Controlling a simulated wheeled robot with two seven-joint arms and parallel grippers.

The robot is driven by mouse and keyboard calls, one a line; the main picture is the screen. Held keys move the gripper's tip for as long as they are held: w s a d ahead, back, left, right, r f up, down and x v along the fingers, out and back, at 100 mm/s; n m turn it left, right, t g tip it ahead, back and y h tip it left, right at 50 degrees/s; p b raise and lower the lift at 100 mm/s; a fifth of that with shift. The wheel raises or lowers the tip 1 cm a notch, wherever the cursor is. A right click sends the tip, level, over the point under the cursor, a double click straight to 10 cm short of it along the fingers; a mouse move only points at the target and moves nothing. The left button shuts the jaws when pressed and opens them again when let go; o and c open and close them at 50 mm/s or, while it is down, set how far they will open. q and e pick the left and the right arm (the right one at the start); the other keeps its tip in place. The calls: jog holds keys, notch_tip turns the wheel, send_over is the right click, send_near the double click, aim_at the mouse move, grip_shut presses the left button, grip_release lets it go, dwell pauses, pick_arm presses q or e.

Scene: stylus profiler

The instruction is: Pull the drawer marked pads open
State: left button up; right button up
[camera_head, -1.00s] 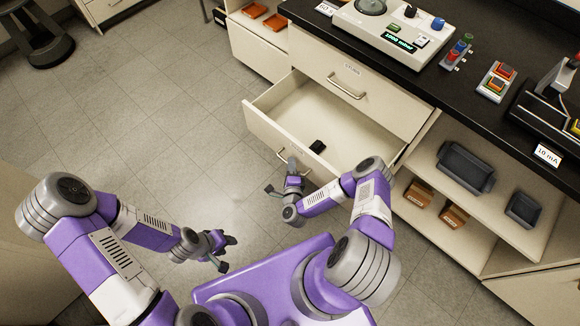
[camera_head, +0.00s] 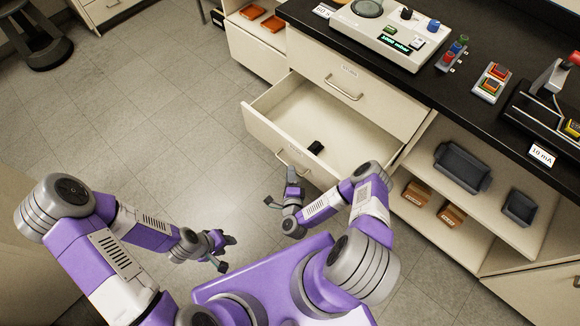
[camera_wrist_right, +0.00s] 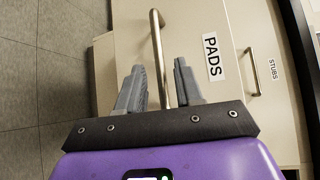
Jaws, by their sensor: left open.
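The pads drawer (camera_head: 262,128) stands well out from the cabinet, its inside showing, with a small black item (camera_head: 315,147) in it. In the right wrist view its front bears a PADS label (camera_wrist_right: 212,57) and a bar handle (camera_wrist_right: 157,40). The handle also shows in the head view (camera_head: 291,159). My right gripper (camera_wrist_right: 159,66) is open, its fingers apart on either side of the handle in that picture; I see no grip on it. In the head view this gripper (camera_head: 285,186) is just in front of the handle. My left gripper (camera_head: 228,253) is open and empty over the floor.
The STUBS drawer (camera_head: 350,88) above is shut. Open shelves with grey bins (camera_head: 463,167) and brown boxes (camera_head: 451,215) are at the right. The black counter (camera_head: 440,100) carries instruments.

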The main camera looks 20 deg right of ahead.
jog(key=shift+p+v, duration=0.35)
jog(key=shift+v, duration=1.4)
jog(key=a+r+n+g+y+p, duration=0.2)
jog(key=a+n+g+y, duration=0.3)
jog(key=a+n+y, duration=0.55)
jog(key=s+r+n+g, duration=0.3)
jog(key=s+n+g, duration=0.2)
jog(key=s, duration=0.1)
jog(key=s+d+r+n+g+p, duration=0.1)
jog(key=s+r+n+g, duration=0.3)
jog(key=s, duration=0.3)
jog(key=shift+r+n+g+p, duration=0.3)
jog(key=shift+n+g, duration=0.2)
jog(key=shift+n, duration=0.35)
jog(key=shift+w+d+h, duration=0.1)
jog(key=shift+h, duration=0.15)
